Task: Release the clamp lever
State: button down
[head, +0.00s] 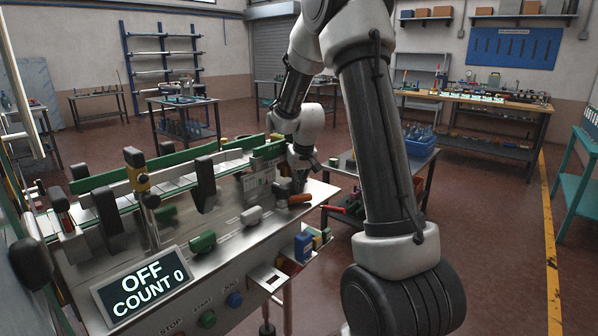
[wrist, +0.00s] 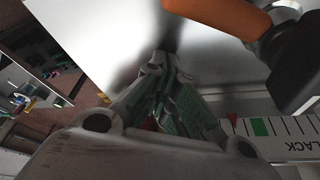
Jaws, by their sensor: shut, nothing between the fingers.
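An orange-handled lever (head: 299,199), which looks like the clamp lever, sits at the right end of the steel machine's deck. In the wrist view the orange handle (wrist: 218,14) crosses the top right, with a dark fitting at its right end. My gripper (head: 297,182) is low over the deck beside the lever in the head view, and its fingertips are partly hidden. In the wrist view my gripper (wrist: 163,62) has its fingers together and empty, pointing at the metal surface. The fingers are apart from the orange handle in that picture, below and left of it.
A scale label (wrist: 270,137) with a green mark and the partly visible letters "LACK" lies right of the fingers. A panel (head: 140,286) reads "OFF COUNT 0". Red floor (head: 490,220) is open at the right.

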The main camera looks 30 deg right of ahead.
aim_at(309, 195)
jog(key=shift+s+a+r, duration=0.1)
jog(key=shift+s+r, duration=0.1)
jog(key=shift+s, duration=0.3)
jog(key=shift+s+a+r, duration=0.1)
jog(key=shift+s+r, duration=0.1)
jog(key=shift+s, duration=0.25)
jog(key=shift+s+a+f, duration=0.1)
jog(key=shift+s+a, duration=0.05)
jog(key=shift+s, duration=0.65)
jog(key=shift+s, duration=0.1)
jog(key=shift+s+m+h, duration=0.5)
jog(key=shift+s+m, duration=0.6)
jog(key=shift+m, duration=0.4)
jog(key=s+m, duration=0.2)
jog(key=shift+m+g+h, duration=0.4)
jog(key=m, duration=0.1)
jog(key=s+a+m, duration=0.1)
jog(key=shift+s+m+g+h, duration=0.3)
jog(key=m, duration=0.1)
jog(key=s+a+m, duration=0.1)
jog(key=shift+s+m+g, duration=0.3)
jog(key=shift+g, duration=0.1)
jog(key=shift+s+a, duration=0.3)
jog(key=shift+s, duration=0.05)
jog(key=shift+s+a, duration=0.1)
